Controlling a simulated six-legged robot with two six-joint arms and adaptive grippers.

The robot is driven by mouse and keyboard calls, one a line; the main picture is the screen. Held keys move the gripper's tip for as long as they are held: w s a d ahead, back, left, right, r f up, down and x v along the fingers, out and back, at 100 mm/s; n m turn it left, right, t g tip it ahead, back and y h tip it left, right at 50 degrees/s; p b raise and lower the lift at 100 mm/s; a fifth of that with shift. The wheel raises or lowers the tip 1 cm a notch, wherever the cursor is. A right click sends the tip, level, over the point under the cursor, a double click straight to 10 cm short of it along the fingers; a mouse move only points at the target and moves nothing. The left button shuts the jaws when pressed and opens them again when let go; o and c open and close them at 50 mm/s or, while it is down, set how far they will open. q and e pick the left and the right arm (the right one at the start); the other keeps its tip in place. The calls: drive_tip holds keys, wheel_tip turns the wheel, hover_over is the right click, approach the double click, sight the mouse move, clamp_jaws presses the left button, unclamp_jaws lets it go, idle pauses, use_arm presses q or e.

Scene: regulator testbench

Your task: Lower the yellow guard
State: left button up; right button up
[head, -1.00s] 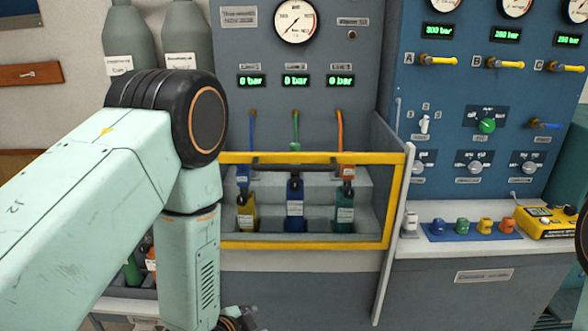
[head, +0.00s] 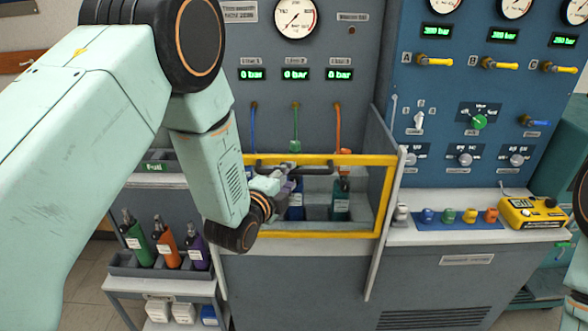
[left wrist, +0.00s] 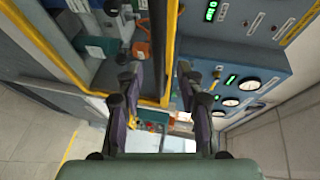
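The yellow guard (head: 385,205) is a rectangular frame in front of a bench bay. A dark handle bar (head: 325,170) runs along its top rail. My left gripper (head: 288,179) is at this rail, near the handle's left part, and hides part of the bay. In the left wrist view my left gripper (left wrist: 155,72) has its two fingers apart, with the guard's yellow bar (left wrist: 171,45) passing between them in the picture. Contact cannot be told. My right gripper is out of view; only a piece of my right arm shows at the right edge.
Bottles (head: 341,200) stand in the bay behind the guard. A grey side panel (head: 384,215) borders it on the right. A lower trolley (head: 150,270) with bottles stands left. A yellow box (head: 530,212) and coloured knobs sit on the right ledge.

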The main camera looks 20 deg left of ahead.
sight(293, 173)
use_arm(q)
drive_tip(key=x, duration=0.3)
drive_tip(key=shift+w+d, duration=0.1)
drive_tip(key=shift+w, duration=0.1)
drive_tip(key=shift+w+f, duration=0.15)
drive_tip(key=shift+w, duration=0.35)
drive_tip(key=shift+c, duration=0.8)
clamp_jaws()
